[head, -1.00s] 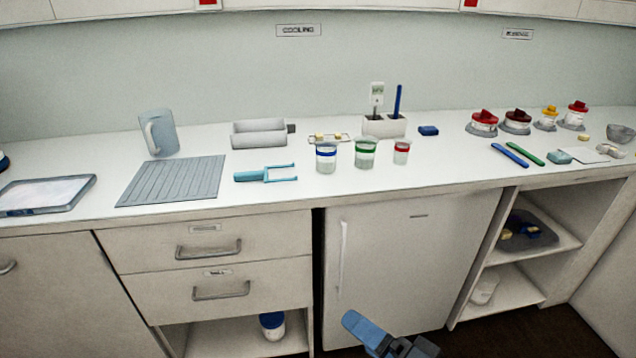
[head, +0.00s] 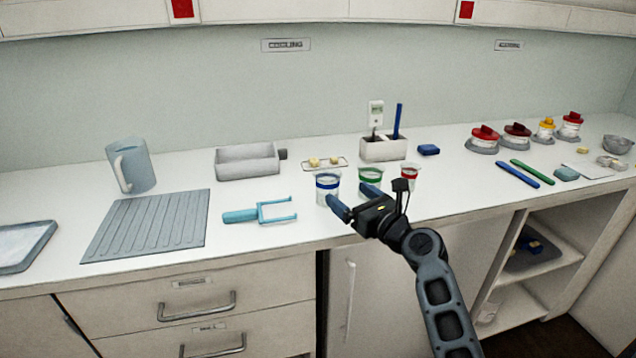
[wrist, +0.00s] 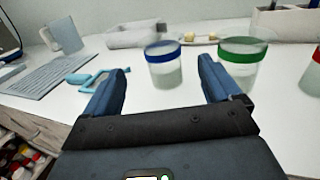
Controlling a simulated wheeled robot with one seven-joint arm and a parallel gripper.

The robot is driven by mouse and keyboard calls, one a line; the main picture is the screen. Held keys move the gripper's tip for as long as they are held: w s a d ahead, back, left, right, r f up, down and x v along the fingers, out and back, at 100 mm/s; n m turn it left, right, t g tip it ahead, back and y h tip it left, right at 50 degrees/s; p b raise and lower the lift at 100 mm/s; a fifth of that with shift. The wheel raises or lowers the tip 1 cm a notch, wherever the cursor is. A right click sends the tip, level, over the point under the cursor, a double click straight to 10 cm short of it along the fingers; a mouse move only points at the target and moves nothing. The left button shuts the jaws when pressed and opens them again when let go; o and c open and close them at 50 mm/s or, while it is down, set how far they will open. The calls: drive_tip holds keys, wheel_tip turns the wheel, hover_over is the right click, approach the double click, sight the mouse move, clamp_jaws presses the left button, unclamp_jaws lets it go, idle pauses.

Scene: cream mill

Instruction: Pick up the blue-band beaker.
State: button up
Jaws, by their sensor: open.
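The blue-band beaker (head: 327,188) is a clear cup with a blue band near its rim, upright near the counter's front edge. In the wrist view the blue-band beaker (wrist: 163,66) shows beyond and between my fingertips, with pale contents low inside. My gripper (head: 354,200) is open and empty, in front of the beaker in the head view, and one finger overlaps the beaker's lower right side there. In the wrist view my gripper (wrist: 163,78) has its two blue fingers spread wider than the beaker. I cannot tell whether a finger touches it.
A green-band beaker (head: 371,177) stands close to the right, behind my gripper; a red-band beaker (head: 411,175) stands beyond it. A light-blue forked tool (head: 258,214) lies to the left. A white holder (head: 383,149) and a grey tray (head: 247,162) stand behind.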

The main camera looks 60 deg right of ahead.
sight(335, 185)
drive_tip(key=x, duration=0.7)
drive_tip(key=shift+w+d+f+p, duration=0.25)
drive_tip(key=shift+d+p, duration=0.05)
drive_tip(key=c, duration=0.8)
